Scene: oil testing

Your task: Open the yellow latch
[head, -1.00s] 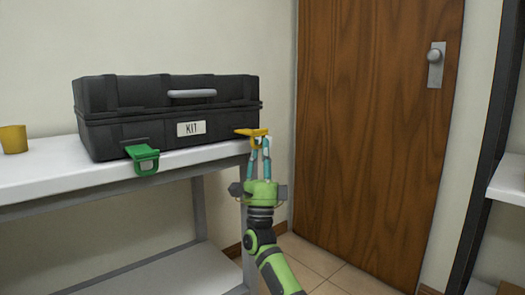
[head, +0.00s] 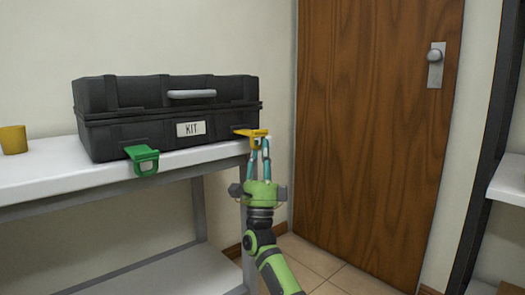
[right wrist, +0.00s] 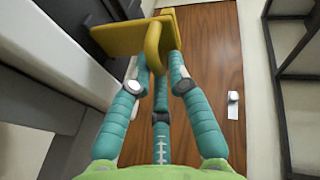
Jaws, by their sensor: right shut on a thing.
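The black case (head: 165,115) labelled KIT lies on the white shelf with its lid down. The yellow latch (head: 250,132) is at the right end of its front and sticks out flat, away from the case. My right gripper (head: 259,148) comes up from below, its fingertips at the latch's outer end. In the right wrist view, the yellow latch (right wrist: 130,36) has a loop hanging down between the fingers, and my right gripper (right wrist: 160,65) is shut on it. The green latch (head: 143,160) hangs out from the front left of the case. My left gripper is not in view.
The white shelf (head: 40,182) carries the case, with a yellow cup (head: 13,139) at its left end. A brown door (head: 380,120) is to the right, beyond a clear stretch of floor. A dark rack (head: 490,150) stands at the far right.

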